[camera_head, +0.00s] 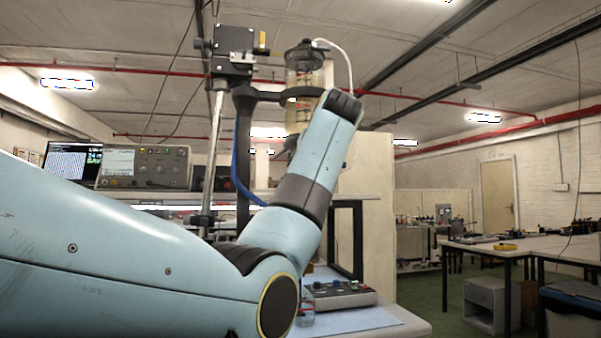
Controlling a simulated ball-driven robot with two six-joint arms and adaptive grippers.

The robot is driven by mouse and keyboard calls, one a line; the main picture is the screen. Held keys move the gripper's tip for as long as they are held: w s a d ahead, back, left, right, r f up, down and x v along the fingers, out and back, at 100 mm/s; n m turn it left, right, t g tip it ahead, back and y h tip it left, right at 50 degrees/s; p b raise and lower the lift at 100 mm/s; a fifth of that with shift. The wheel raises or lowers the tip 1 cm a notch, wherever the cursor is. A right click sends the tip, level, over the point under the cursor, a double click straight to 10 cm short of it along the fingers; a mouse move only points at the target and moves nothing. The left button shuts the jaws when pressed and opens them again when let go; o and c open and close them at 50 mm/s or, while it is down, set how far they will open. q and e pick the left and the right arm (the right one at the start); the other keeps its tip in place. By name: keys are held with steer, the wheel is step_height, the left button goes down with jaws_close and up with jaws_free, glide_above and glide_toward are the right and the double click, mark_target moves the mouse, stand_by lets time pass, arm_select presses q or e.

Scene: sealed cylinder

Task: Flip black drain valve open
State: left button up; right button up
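A clear sealed cylinder (304,75) with a dark top cap is clamped high on a dark stand, with a pale tube curving from its top. My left arm comes in from the left and rises in front of the cylinder's lower part. The wrist end is up beside the cylinder, and its gripper is hidden behind it. A small dark piece shows under the cylinder, left of my arm; I cannot tell whether it is the black drain valve. A blue tube (238,175) hangs down from near there. My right gripper is out of view.
A control box (339,293) with knobs sits on the bench by a light blue mat (350,321). An instrument (146,167) and a screen (71,161) stand at the left. A metal upright with a black box (232,50) stands left of the cylinder. Tables fill the right.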

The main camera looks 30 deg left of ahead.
arm_select(q)
jaws_close()
steer(key=shift+w+d+n+t+h, duration=0.15)
steer(key=shift+n+t+h, duration=0.15)
steer(key=shift+n, duration=0.3)
steer(key=o, duration=0.7)
jaws_free()
steer(key=v, duration=1.2)
